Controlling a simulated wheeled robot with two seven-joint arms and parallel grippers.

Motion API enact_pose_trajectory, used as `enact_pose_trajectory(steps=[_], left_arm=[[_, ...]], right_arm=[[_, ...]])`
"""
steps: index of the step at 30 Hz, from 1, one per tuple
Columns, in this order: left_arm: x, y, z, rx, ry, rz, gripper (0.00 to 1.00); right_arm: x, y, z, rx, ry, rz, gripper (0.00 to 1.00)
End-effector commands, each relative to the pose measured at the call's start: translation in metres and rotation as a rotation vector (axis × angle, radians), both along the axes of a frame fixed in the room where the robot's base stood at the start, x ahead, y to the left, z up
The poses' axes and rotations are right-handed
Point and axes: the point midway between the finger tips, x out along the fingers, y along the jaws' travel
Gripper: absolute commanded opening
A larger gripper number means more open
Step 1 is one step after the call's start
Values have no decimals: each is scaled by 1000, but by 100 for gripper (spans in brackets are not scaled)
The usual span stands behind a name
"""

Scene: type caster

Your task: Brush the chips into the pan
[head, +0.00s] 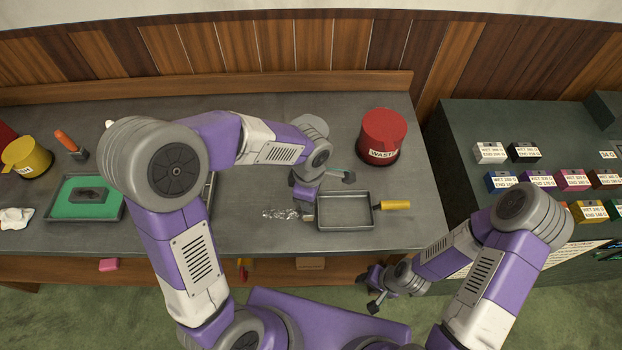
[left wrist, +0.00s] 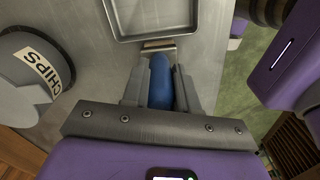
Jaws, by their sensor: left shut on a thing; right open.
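The pan (head: 345,211) is a shallow grey metal tray with a yellow handle (head: 396,205), lying on the grey bench. The chips (head: 281,213) are a small pile of shiny silvery shavings to the left of the pan. My left gripper (left wrist: 160,85) is shut on the blue handle of the brush (left wrist: 162,90). The brush head (left wrist: 158,46) is close beside the pan's edge; I cannot tell whether it touches. My left arm hides most of the brush in the head view. My right gripper (head: 367,292) is open and empty, low in front of the bench's front edge.
A red WASTE can (head: 382,138) stands behind the pan. A grey CHIPS container (left wrist: 32,75) is at the left of the left wrist view. A green tray (head: 66,199) and a yellow pot (head: 27,157) are at the left. Labelled boxes (head: 491,152) stand on the right bench.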

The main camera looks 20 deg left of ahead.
Motion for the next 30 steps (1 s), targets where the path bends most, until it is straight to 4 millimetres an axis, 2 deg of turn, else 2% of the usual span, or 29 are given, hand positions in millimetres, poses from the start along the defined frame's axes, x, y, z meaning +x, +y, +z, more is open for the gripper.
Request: enact_pose_trajectory(steps=[2,3,4,21,30], left_arm=[[0,-1,8,0,0,-1,0],[1,-1,21,-3,-6,-2,0],[0,-1,25,-2,-2,-1,0],[1,-4,74,-2,-1,-11,0],[1,-4,80,-1,0,-12,0]], right_arm=[[0,0,7,0,0,0,43],[0,0,10,0,0,0,43],[0,0,12,0,0,0,43],[0,0,48,0,0,0,43],[0,0,52,0,0,0,43]])
